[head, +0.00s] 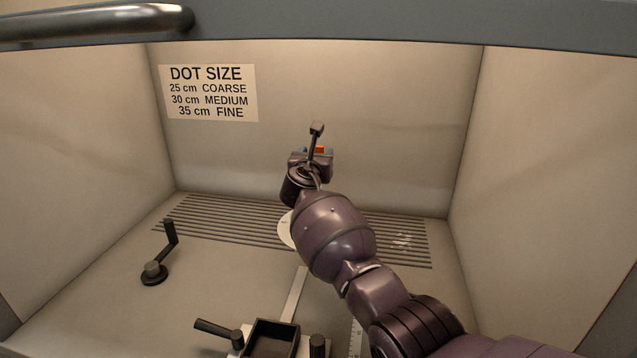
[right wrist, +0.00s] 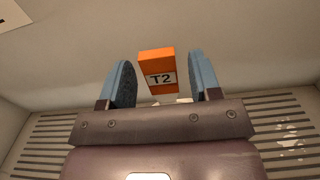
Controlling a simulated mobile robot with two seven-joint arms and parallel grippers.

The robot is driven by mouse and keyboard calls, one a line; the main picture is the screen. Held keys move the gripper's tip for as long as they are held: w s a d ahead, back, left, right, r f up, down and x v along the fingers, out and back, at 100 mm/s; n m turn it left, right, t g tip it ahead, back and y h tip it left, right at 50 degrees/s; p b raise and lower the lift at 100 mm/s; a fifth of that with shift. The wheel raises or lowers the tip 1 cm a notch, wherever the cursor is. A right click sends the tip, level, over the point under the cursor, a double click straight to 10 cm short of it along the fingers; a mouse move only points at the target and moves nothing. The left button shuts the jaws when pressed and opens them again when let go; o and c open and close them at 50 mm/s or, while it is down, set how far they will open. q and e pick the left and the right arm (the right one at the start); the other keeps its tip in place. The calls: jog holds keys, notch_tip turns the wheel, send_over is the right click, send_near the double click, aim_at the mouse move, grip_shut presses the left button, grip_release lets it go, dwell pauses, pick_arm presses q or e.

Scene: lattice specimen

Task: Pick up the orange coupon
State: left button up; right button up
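The orange coupon (right wrist: 157,72) is a small block with a white label reading "T2". In the right wrist view it shows between the two blue fingers of my right gripper (right wrist: 160,80), with a gap on the right and a very narrow one on the left. The fingers stand apart and do not visibly grip it. In the head view, my right gripper (head: 317,150) is near the middle, and a bit of the orange coupon (head: 320,149) shows there. My wrist hides what lies below it. My left gripper is not in view.
A black crank (head: 154,271) stands on the left of the floor. A black tray (head: 250,350) with a handle is at the front. A slotted grille (head: 215,217) and a partly hidden white disc (head: 285,232) lie behind. Walls enclose the sides; a sign (head: 208,93) hangs at the back.

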grip_shut()
